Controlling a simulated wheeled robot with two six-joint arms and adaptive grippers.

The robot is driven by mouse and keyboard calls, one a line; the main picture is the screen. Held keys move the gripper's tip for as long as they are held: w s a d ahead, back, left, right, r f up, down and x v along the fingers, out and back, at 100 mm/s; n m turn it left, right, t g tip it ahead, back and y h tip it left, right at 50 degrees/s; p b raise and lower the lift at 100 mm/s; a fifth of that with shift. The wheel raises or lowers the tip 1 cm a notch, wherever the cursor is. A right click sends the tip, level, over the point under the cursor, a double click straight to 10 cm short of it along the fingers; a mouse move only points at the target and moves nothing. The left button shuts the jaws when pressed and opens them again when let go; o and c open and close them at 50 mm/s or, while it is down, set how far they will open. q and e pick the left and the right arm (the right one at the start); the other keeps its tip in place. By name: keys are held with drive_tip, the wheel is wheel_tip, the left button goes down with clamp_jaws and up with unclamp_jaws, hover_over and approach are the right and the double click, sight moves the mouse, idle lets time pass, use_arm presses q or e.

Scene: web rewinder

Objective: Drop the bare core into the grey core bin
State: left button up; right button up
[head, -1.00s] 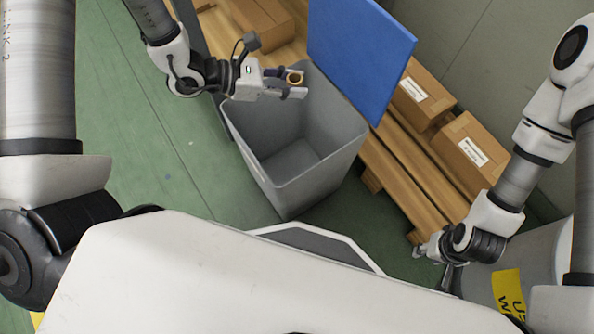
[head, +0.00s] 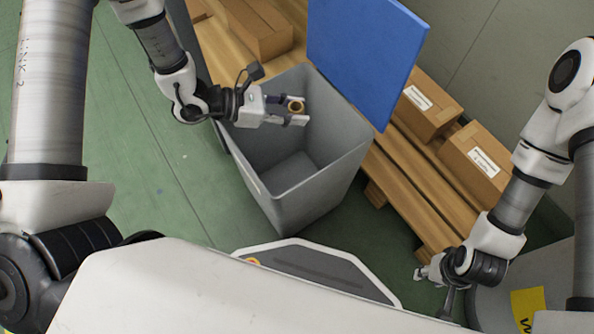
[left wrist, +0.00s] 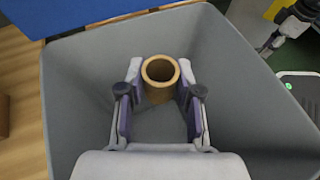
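The bare core (head: 295,106) is a short brown tube, held upright between the fingertips of my left gripper (head: 290,109). In the left wrist view the core (left wrist: 160,76) shows its open end, with a finger pressed against each side. The grey core bin (head: 333,163) is a deep open box. My left gripper and the core are over its opening, and the wrist view shows the bin walls (left wrist: 75,95) around them. How deep they are is hard to tell. My right gripper (head: 434,286) is at the lower right, away from the bin; its fingers are too small to read.
A blue panel (head: 364,55) stands at the bin's back right edge. Wooden pallets (head: 405,190) with cardboard boxes (head: 475,158) lie behind and to the right. A grey drum-like container (head: 497,297) with a yellow label is by my right arm. Green floor at left is clear.

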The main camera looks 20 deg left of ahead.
use_arm(q)
drive_tip(key=o, duration=0.3)
drive_tip(key=shift+a, duration=0.1)
drive_tip(key=v, duration=1.1)
drive_tip(key=shift+s+a, duration=0.25)
drive_tip(key=shift+a, duration=0.1)
drive_tip(key=shift+r, duration=0.1)
